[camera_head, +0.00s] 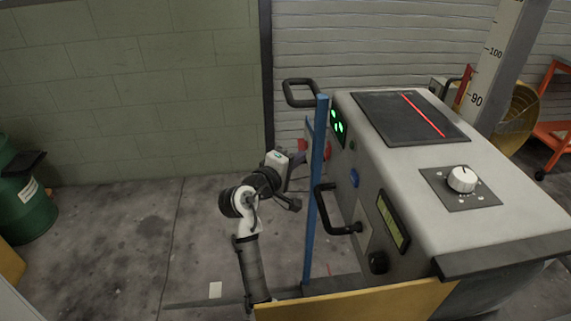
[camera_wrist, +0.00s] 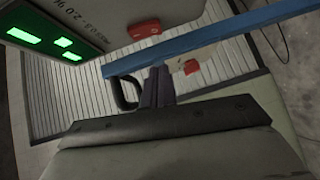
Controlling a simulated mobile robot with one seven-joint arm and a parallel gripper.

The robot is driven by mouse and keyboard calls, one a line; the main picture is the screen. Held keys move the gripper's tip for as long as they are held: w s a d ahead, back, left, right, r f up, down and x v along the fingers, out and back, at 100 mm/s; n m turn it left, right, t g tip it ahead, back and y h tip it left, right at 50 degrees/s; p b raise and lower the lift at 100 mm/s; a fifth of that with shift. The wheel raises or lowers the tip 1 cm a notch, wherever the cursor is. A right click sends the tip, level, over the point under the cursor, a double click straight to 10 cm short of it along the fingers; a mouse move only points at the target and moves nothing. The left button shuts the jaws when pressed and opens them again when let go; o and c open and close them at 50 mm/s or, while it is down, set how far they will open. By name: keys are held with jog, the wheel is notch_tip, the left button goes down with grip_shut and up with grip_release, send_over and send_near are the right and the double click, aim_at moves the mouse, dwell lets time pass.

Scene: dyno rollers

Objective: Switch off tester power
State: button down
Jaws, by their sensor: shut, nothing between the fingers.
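The tester is a grey-white cabinet (camera_head: 400,150) at the right of the head view, with a green-lit panel (camera_head: 338,127) on its side. The green lights also show at upper left in the wrist view (camera_wrist: 40,38). A red switch-like part (camera_wrist: 143,28) sits beside that panel in the wrist view; I cannot tell its position. My gripper (camera_head: 300,158) is left of the cabinet, behind or beside the blue post. Its dark fingers (camera_wrist: 158,76) are shut and empty, apart from the red part. The head view partly hides the fingertips.
A blue upright post (camera_head: 317,190) stands close to my gripper and crosses the wrist view. Black handles (camera_head: 338,210) jut from the cabinet. A white knob (camera_head: 462,179) is on its top. A green barrel (camera_head: 24,205) stands far left. Floor left of my arm is mostly clear.

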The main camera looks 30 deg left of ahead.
aim_at(327, 151)
jog(key=w+d, duration=0.1)
jog(key=w, duration=0.1)
jog(key=w+d+p, duration=0.1)
jog(key=d, duration=0.1)
jog(key=shift+w+d+f, duration=0.25)
jog(key=shift+w+f, duration=0.1)
jog(key=shift+w+d+f+t, duration=0.1)
jog(key=shift+w+d+t, duration=0.05)
jog(key=shift+d+t, duration=0.15)
jog(key=shift+a+f, duration=0.1)
